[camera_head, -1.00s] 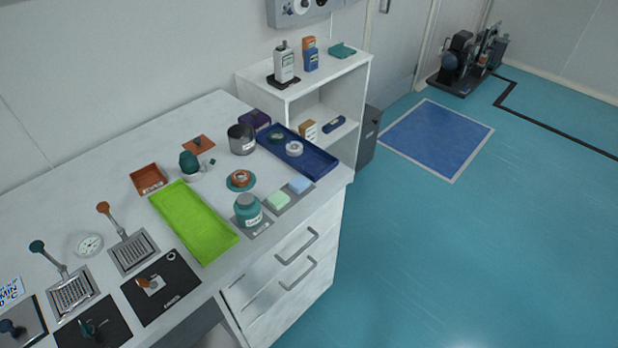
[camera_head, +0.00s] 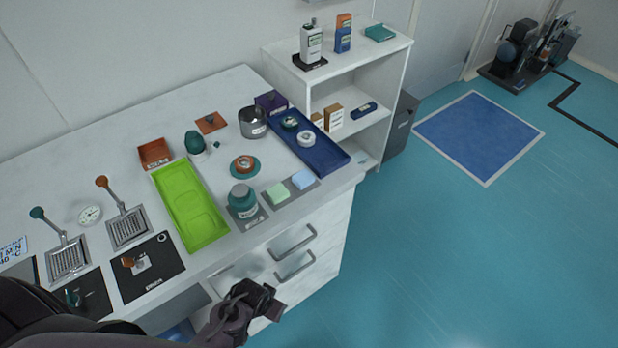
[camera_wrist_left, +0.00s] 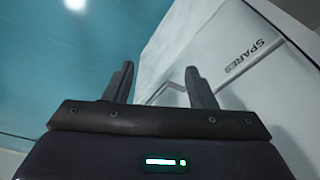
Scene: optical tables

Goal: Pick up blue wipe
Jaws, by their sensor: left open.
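The blue wipe (camera_head: 303,180) is a small light blue pad lying on a grey plate near the table's right front edge, beside a light green pad (camera_head: 277,195). My left gripper (camera_head: 268,300) has come into the head view from the lower left. It is in front of the drawers, below the tabletop and apart from the wipe. In the left wrist view its two fingers (camera_wrist_left: 158,88) are spread with nothing between them, and the wipe is not seen there. My right gripper is not in view.
A teal-lidded jar (camera_head: 243,201) stands left of the pads. A blue tray (camera_head: 330,157) with round items lies behind them. A green tray (camera_head: 205,228) lies to the left. Drawer handles (camera_head: 292,243) stick out below the table edge; a white shelf (camera_head: 390,62) stands behind.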

